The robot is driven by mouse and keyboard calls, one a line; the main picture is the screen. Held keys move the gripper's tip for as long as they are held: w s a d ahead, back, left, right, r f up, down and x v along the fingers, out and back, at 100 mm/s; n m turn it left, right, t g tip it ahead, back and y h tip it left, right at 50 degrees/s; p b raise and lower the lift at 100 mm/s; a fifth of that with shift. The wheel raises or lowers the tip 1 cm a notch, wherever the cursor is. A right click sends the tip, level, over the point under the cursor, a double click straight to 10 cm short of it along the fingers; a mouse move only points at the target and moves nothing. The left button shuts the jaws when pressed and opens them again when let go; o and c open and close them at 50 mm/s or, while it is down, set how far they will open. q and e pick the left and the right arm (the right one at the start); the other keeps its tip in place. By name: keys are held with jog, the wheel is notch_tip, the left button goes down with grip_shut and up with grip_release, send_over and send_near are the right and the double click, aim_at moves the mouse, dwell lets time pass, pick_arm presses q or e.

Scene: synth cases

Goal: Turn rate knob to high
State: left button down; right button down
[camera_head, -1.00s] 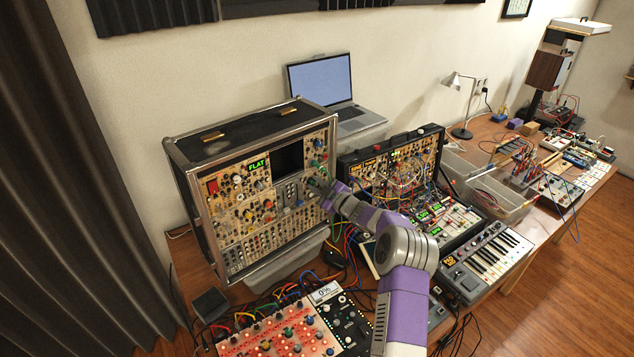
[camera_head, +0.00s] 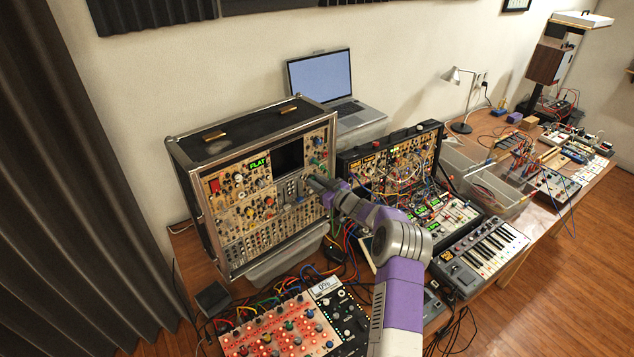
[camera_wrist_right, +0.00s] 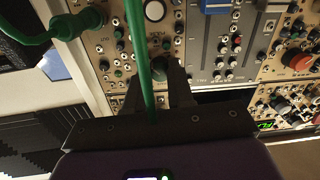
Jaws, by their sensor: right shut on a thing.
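The tall modular synth case (camera_head: 254,118) stands at the left of the table, its panel full of knobs and jacks. My right gripper (camera_head: 312,182) is at the right part of that panel. In the wrist view my right gripper (camera_wrist_right: 160,76) is shut on a dark green round knob (camera_wrist_right: 160,66), with one dark finger on each side. A green cable hangs across the knob and hides part of it. The print above the knob is too blurred to read as the rate label, and its pointer does not show clearly. My left gripper is not in view.
A second patched synth case (camera_head: 395,163) stands to the right, with a small keyboard (camera_head: 485,258) in front. A red-lit panel (camera_head: 285,330) with cables lies at the front. A green plug (camera_wrist_right: 66,26) sits left of the gripper. A laptop (camera_head: 322,80) is behind.

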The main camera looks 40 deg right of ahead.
dwell(0.4)
jog(key=c, duration=1)
grip_release()
jog(key=shift+s+d+r+b, duration=0.15)
jog(key=shift+s+b, duration=0.15)
jog(key=shift+s, duration=1.6)
jog(key=shift+s+d+b, duration=0.1)
jog(key=shift+s+b, duration=0.15)
jog(key=shift+s, duration=1.65)
